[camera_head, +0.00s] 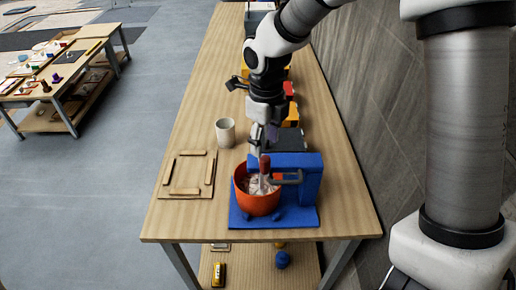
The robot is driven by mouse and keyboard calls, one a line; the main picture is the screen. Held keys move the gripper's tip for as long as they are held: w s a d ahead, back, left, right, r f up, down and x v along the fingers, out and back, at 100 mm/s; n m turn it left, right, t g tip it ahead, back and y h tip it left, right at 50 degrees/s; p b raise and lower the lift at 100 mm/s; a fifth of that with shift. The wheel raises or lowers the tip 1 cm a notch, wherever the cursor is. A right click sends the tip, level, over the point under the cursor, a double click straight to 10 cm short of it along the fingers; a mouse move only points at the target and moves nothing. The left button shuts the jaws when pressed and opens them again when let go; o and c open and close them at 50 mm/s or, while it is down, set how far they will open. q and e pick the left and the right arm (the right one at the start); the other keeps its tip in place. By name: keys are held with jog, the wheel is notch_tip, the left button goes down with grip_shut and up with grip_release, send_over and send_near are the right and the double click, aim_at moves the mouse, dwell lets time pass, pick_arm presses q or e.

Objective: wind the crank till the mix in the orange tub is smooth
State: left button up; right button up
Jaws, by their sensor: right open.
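The orange tub (257,204) stands on the blue mixer stand (306,184) near the front end of the long wooden table. A pale, lumpy-looking mix (257,186) shows inside it. A grey crank arm (292,180) reaches over the tub's right side, and a dark red handle (265,163) stands upright above the tub. My right gripper (262,148) is open and points down just above and behind the red handle. I cannot tell whether its fingers touch the handle. My left gripper is out of view.
A white cup (225,132) stands left of my right gripper. A wooden frame of loose strips (187,174) lies left of the tub. Dark, red and yellow items line the table's right side by the grey wall (365,120). Another bench (62,85) stands far left.

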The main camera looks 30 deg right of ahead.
aim_at(265, 159)
jog(key=f, duration=0.2)
jog(key=f+p, duration=0.1)
jog(key=f, duration=0.2)
jog(key=shift+s+a+f+p, duration=0.15)
jog(key=shift+s+f+p, duration=0.2)
jog(key=shift+w+f, duration=0.2)
jog(key=shift+f, duration=0.3)
jog(key=shift+s, duration=0.15)
grip_shut()
jog(key=shift+n, duration=0.3)
